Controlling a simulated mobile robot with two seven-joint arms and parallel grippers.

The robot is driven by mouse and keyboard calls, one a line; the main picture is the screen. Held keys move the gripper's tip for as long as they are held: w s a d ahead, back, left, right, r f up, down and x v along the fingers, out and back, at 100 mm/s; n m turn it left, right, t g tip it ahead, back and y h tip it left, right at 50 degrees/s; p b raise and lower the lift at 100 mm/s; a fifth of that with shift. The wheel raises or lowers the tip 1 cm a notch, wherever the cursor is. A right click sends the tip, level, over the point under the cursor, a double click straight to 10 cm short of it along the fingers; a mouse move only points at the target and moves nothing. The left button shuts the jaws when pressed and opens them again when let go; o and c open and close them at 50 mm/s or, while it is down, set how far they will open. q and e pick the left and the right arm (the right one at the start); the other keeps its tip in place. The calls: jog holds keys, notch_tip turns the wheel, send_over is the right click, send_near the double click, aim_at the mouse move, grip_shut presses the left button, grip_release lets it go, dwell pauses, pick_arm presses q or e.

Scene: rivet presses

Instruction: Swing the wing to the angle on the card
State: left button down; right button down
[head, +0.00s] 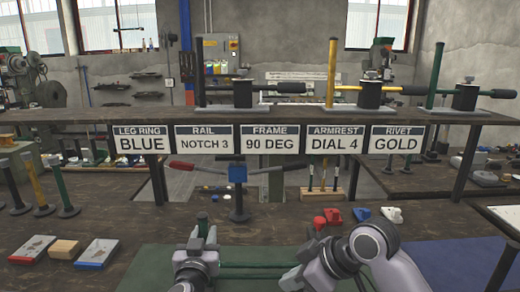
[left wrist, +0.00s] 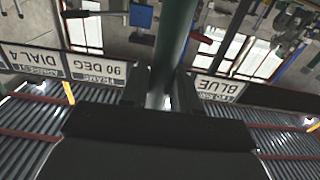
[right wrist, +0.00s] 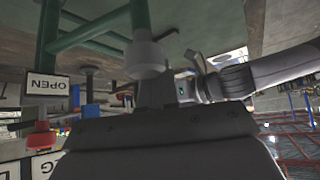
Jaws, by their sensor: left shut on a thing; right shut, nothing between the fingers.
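The FRAME card (head: 269,140) reads 90 DEG and hangs on the shelf edge; it also shows upside down in the left wrist view (left wrist: 97,70). Green tubes (head: 250,265) lie across the green mat (head: 150,275) between my arms. My left gripper (head: 202,236) is shut on an upright dark green tube (left wrist: 178,35), whose top shows just above it. My right gripper (head: 312,272) is shut and empty beside the frame. The right wrist view shows green tubes (right wrist: 95,35) with a grey collar (right wrist: 147,55) near the fingers. I cannot tell the wing's angle.
An OPEN sign (right wrist: 47,85) and a red knob (right wrist: 42,139) show in the right wrist view. Red, blue and white parts (head: 330,218) lie behind my right arm. Several posts (head: 62,192) stand at left.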

jog(key=shift+s+d, duration=0.1)
dwell(0.5)
jog(key=shift+s+d, duration=0.35)
jog(key=shift+d, duration=0.25)
jog(key=shift+s+d, duration=0.35)
jog(key=shift+d, duration=0.25)
jog(key=shift+a, duration=0.1)
jog(key=shift+a, duration=1.2)
notch_tip(320, 180, up, 9)
dwell(0.3)
